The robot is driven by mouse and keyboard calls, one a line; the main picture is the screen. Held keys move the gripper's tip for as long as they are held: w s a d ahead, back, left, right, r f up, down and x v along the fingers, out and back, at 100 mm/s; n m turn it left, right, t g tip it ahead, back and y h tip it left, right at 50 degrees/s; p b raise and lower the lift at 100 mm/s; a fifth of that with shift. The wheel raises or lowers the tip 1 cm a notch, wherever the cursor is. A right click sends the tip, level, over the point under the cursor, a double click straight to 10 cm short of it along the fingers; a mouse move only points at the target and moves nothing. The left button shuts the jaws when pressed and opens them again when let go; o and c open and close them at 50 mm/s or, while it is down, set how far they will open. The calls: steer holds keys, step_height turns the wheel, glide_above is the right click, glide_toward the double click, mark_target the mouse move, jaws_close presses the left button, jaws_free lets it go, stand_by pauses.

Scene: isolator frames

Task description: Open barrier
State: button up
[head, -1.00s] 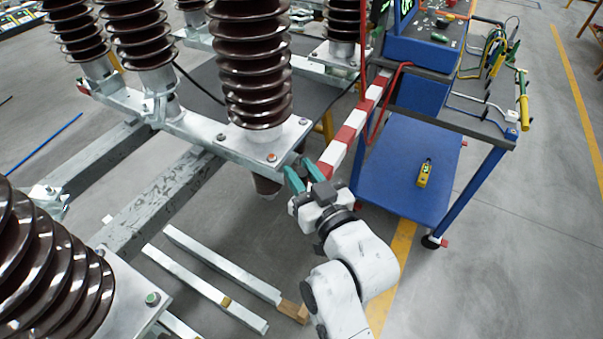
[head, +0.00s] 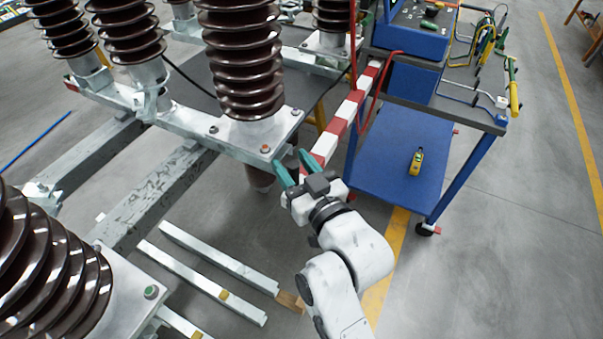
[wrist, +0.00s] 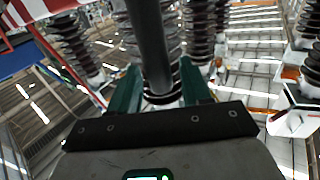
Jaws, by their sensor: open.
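The barrier (head: 350,108) is a red and white striped bar running between the insulator frame and the blue cart. Its near end is beside my gripper (head: 295,166). My gripper's green fingers are apart, with the bar's near end just behind them in the head view. In the wrist view, the green fingers (wrist: 157,90) stand on either side of a dark grey round bar (wrist: 150,45). I cannot tell whether they touch it. A red and white striped piece also shows at the top left of the wrist view (wrist: 40,10).
A blue cart (head: 385,180) with tools on top stands to the right, with a yellow pendant (head: 416,161) on its lower shelf. Brown ribbed insulators (head: 243,60) on a metal frame stand to the left. Metal bars (head: 205,283) lie on the floor.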

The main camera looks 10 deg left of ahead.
steer(key=b+v, duration=0.1)
steer(key=v, duration=0.9)
steer(key=shift+s+d+b, duration=0.2)
steer(key=shift+b, duration=0.15)
steer(key=shift+f, duration=0.1)
steer(key=s+d+f+m+g+h, duration=0.2)
steer(key=s+d+f+g+h, duration=0.1)
steer(key=d+f, duration=0.45)
steer(key=s+d+f+m+g+h, duration=0.1)
steer(key=s+d+f+g+h, duration=0.2)
steer(key=d+f, duration=0.4)
steer(key=s+d+f+m+g+h, duration=0.2)
steer(key=s+d+f+g, duration=0.1)
steer(key=s+d, duration=0.3)
steer(key=s+d+f+m+g+h, duration=0.2)
steer(key=s+d+f+g, duration=0.2)
steer(key=s, duration=0.7)
steer(key=d+f, duration=0.1)
steer(key=d, duration=0.1)
steer(key=shift+s+d+f+m+g+h, duration=0.2)
steer(key=shift+d+f+m+g+h, duration=0.1)
steer(key=shift+d+h, duration=0.1)
steer(key=shift+o, duration=0.4)
